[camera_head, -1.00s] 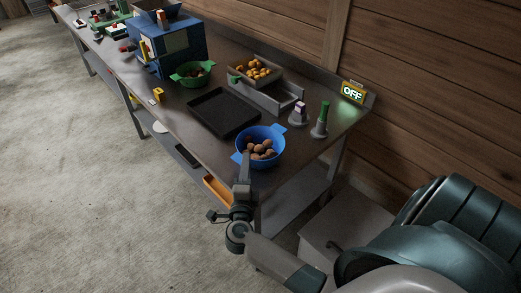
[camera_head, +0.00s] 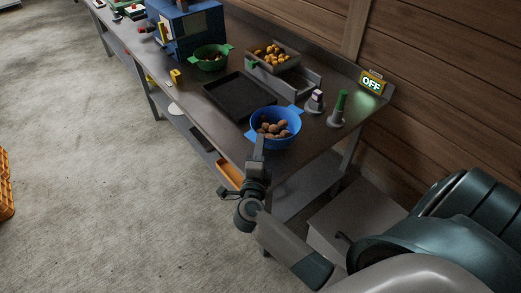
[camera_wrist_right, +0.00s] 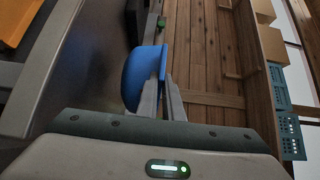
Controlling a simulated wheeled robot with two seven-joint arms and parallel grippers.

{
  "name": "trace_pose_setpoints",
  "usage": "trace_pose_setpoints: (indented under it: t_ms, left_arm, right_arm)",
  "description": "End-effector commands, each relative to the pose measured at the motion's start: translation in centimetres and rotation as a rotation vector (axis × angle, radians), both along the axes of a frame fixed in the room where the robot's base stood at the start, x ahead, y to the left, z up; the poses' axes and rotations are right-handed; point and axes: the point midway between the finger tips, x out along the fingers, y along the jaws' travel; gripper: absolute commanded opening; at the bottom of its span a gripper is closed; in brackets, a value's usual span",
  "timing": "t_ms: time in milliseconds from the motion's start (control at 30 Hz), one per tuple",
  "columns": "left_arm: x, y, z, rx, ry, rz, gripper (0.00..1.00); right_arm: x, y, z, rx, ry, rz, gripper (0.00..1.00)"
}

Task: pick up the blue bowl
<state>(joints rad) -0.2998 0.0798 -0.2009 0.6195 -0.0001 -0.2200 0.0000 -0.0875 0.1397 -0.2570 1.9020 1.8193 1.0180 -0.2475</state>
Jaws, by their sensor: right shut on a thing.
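The blue bowl (camera_head: 283,139) holds several brown chestnuts (camera_head: 271,129) and is at the near end of the metal workbench, with small handles at its sides. My right gripper (camera_head: 259,147) is at the bowl's near side, shut on its rim. In the right wrist view, the gripper's fingers (camera_wrist_right: 160,98) meet the edge of the blue bowl (camera_wrist_right: 140,75). I cannot tell whether the bowl is resting on the bench or slightly raised. My left gripper is not in view.
A black tray (camera_head: 222,86) lies just behind the bowl. A green-topped bottle shape (camera_head: 340,107) stands right of the bowl. An orange tray (camera_head: 230,172) is below.

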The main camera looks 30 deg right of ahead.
Motion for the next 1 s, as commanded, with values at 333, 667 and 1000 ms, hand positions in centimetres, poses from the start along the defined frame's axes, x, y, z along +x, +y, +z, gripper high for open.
trace_pose_setpoints:
  t_ms: [333, 667, 1000]
  left_arm:
    - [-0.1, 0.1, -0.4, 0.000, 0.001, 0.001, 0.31]
    - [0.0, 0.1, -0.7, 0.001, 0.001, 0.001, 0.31]
    - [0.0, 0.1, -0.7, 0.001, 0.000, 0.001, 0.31]
  right_arm:
    - [-5.2, -2.3, 4.1, -0.002, -0.004, 0.001, 0.00]
    - [-9.7, -4.2, 7.1, -0.005, -0.004, 0.000, 0.00]
    - [-10.7, -4.6, 7.8, -0.003, -0.002, 0.001, 0.00]
